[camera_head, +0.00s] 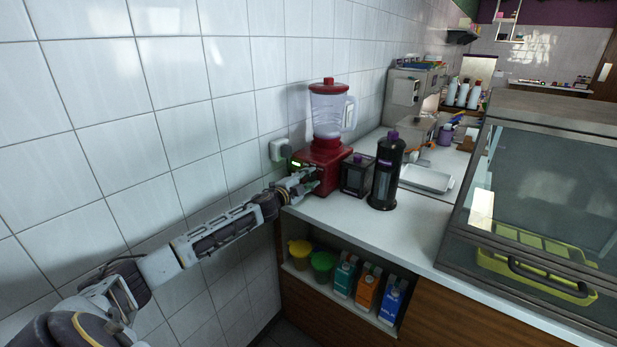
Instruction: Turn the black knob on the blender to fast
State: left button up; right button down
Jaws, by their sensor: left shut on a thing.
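The blender has a red base (329,161), a clear jug (328,113) and a red lid (328,85). It stands upright on the white counter near the tiled wall. My left arm reaches in from the left, and my left gripper (306,184) is at the lower front of the red base. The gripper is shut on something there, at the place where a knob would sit. The black knob itself is hidden by the fingers, so its setting cannot be read. My right gripper is out of view.
A small dark container (357,174) and a tall black bottle (386,172) stand just right of the blender. A wall socket (279,149) is behind it. Cartons (367,288) and tubs sit on the shelf below. A glass case (545,200) stands at right.

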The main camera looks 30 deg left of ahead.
pick_arm(q)
jog(key=shift+f+m+p, duration=0.15)
jog(key=shift+m+p, duration=0.25)
jog(key=shift+m, duration=1.2)
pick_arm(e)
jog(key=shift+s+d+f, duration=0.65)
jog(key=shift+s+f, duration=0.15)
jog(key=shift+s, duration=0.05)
pick_arm(q)
jog(key=o, duration=1)
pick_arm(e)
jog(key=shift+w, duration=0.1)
pick_arm(q)
jog(key=shift+s, duration=0.1)
jog(key=shift+s+a, duration=0.1)
jog(key=shift+s, duration=0.85)
jog(key=s, duration=0.9)
jog(key=shift+s+a, duration=0.35)
jog(key=shift+s, duration=0.05)
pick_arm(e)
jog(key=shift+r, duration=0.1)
